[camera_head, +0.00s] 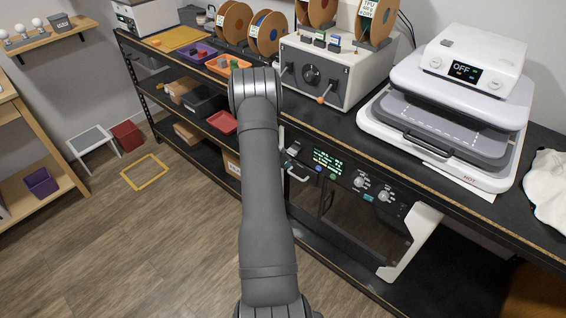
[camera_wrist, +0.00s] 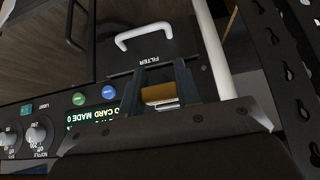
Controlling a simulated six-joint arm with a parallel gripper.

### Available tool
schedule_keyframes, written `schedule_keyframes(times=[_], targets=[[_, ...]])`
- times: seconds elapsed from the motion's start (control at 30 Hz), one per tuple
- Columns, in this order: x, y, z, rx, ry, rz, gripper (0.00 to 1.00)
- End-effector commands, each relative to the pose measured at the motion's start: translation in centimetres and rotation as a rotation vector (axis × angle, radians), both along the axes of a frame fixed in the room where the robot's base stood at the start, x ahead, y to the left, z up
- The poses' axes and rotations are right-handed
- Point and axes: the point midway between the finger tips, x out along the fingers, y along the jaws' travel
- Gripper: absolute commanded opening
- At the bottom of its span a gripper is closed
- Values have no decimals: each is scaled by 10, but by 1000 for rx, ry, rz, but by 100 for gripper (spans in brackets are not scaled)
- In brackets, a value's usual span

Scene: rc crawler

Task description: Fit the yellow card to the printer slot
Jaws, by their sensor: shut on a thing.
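My gripper (camera_wrist: 160,88) shows in the wrist view, its two dark fingers shut on the yellow card (camera_wrist: 160,93). Only a small orange-yellow piece shows between them, with a pale strip beside it. The fingers are in front of the printer's dark FILTER panel (camera_wrist: 183,48) with its white handle. The printer's control panel (camera_head: 331,164) is below the bench in the head view. It also shows upside down in the wrist view (camera_wrist: 62,125), with part of "CARD MADE" readable. I cannot make out the slot or whether the card touches the printer. In the head view my arm hides the gripper and card.
Close to the fingers are a white handle (camera_wrist: 144,34), a white upright bar (camera_wrist: 213,50) and a perforated black post (camera_wrist: 285,70). The bench edge (camera_head: 440,177) overhangs the printer. A heat press (camera_head: 455,100) and a spool machine (camera_head: 335,75) stand on top. The floor at left is mostly clear.

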Motion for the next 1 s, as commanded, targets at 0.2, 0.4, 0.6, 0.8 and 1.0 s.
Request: schedule_keyframes(times=[0.2, 0.4, 0.6, 0.8, 1.0], targets=[[0, 0, 0, 0, 0, 0, 5], [0, 0, 0, 0, 0, 0, 5], [4, -4, 0, 0, 0, -1, 5], [7, -7, 0, 0, 0, -1, 5], [11, -11, 0, 0, 0, 0, 5]])
